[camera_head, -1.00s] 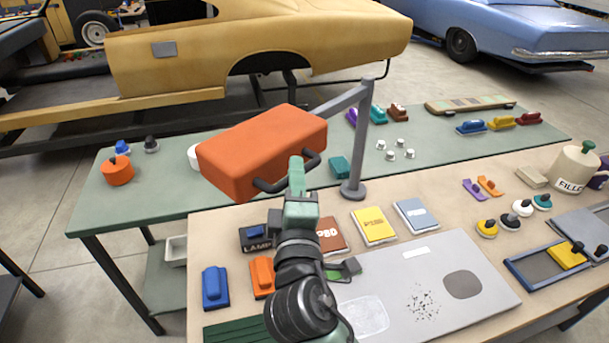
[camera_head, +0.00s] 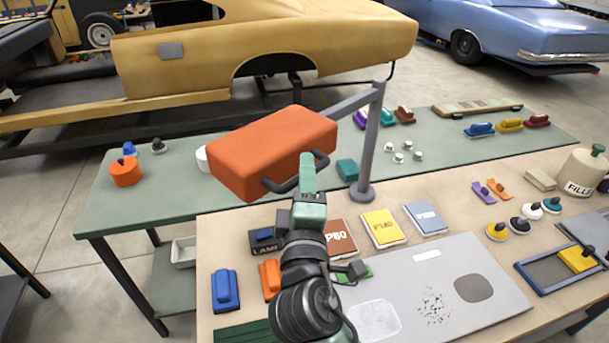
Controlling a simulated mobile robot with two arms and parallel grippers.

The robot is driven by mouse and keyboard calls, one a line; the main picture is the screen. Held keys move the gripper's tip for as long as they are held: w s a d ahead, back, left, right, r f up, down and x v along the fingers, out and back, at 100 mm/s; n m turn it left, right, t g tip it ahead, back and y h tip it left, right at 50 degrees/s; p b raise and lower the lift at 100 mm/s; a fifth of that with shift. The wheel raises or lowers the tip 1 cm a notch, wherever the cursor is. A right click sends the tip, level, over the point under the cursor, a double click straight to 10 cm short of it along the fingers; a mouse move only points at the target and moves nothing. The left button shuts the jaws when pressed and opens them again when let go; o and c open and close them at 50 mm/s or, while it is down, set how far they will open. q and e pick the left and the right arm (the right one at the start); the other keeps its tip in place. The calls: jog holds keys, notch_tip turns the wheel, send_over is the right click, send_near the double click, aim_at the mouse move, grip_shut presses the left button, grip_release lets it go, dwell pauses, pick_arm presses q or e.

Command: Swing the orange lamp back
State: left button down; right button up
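The orange lamp (camera_head: 270,143) is a boxy orange head on a grey arm that reaches left from a grey post (camera_head: 371,140). It hangs above the green bench, tilted, with a black bar handle (camera_head: 281,186) on its near side. My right gripper (camera_head: 307,172), with green fingers, is at the handle, and its fingers cover the handle's middle. I see the fingers edge-on, so I cannot tell whether they are closed around the bar. My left gripper is out of view.
Below my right arm, the tan bench (camera_head: 460,240) holds sanding blocks, P80 and other paper packs, and a grey panel (camera_head: 440,290). An orange round pot (camera_head: 125,172) stands on the green bench's (camera_head: 130,213) left end. A yellow car shell (camera_head: 250,50) stands behind.

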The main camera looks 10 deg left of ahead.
jog(key=shift+s, duration=0.1)
jog(key=shift+s+f, duration=0.15)
jog(key=shift+s, duration=0.15)
jog(key=s+d+b, duration=0.1)
jog(key=s+b, duration=0.1)
jog(key=s, duration=0.5)
jog(key=shift+f+b, duration=0.35)
jog(key=shift+d, duration=0.15)
